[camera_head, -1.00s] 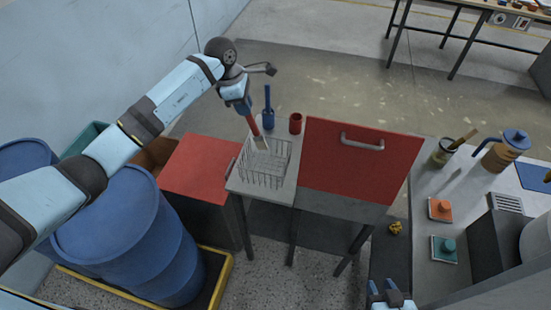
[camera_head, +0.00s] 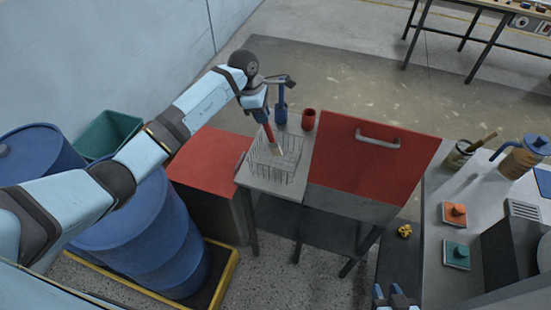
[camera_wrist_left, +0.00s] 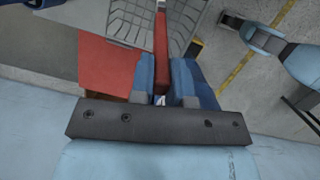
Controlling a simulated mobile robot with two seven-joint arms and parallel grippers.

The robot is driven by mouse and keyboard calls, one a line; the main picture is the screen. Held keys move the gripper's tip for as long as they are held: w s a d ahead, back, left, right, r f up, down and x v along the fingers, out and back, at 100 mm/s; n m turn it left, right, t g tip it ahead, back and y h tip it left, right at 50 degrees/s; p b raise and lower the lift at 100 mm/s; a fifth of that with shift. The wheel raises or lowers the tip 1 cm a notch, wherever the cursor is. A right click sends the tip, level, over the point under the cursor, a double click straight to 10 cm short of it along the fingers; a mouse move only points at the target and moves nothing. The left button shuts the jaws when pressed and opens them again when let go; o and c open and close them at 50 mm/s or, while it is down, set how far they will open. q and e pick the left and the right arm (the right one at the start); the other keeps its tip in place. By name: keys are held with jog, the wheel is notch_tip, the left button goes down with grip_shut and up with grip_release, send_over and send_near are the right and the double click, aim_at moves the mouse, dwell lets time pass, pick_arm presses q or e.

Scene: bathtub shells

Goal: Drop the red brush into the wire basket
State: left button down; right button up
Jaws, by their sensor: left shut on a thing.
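My left gripper (camera_head: 264,112) is shut on the red brush (camera_head: 269,132) by its handle. The brush hangs tilted, its pale bristles (camera_head: 277,150) pointing down over the wire basket (camera_head: 290,165), seemingly within its outline; the exact depth is hard to tell. The grey wire basket stands on a small light table. In the left wrist view, the red brush handle (camera_wrist_left: 161,45) runs between the blue fingers (camera_wrist_left: 168,85), with part of the basket (camera_wrist_left: 130,18) beyond. My right gripper (camera_head: 395,296) is at the bottom edge, its fingers apart and empty.
Behind the basket stand a blue brush in a holder (camera_head: 281,113) and a red cup (camera_head: 308,120). A red panel with a handle (camera_head: 370,165) rises to the right. A red-topped cabinet (camera_head: 208,160) and blue barrels (camera_head: 145,240) are on the left.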

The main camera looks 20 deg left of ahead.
pick_arm(q)
jog(key=c, duration=1)
grip_release()
jog(key=b+v, duration=0.3)
jog(key=v, duration=1.1)
